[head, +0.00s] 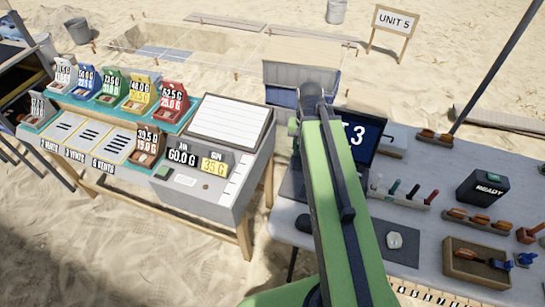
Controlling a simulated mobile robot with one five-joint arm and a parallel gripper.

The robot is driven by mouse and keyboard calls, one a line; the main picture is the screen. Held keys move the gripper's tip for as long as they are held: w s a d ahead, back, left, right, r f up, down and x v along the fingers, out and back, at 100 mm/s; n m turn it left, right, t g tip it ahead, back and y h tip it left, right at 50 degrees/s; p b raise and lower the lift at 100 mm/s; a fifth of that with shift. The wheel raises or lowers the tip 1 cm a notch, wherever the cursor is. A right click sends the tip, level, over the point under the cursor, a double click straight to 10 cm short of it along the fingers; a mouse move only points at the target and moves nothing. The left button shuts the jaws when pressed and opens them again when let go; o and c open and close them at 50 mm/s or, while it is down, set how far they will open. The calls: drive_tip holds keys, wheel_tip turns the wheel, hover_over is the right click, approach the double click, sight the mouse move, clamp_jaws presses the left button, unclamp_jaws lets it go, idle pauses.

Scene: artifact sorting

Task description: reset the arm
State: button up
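My green arm (345,235) rises from the bottom middle of the head view and reaches away over the gap between the two tables. A dark grey joint and rod lie along its upper end. No fingertips can be made out, so my gripper does not show. I see nothing held. The arm hides part of a dark screen (365,138) and the left edge of the right table.
The left table holds a grey weighing console (218,150) and several coloured boxes with number cards. Sand lies around.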

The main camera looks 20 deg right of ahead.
drive_tip(key=a+n, duration=0.5)
drive_tip(key=a, duration=0.8)
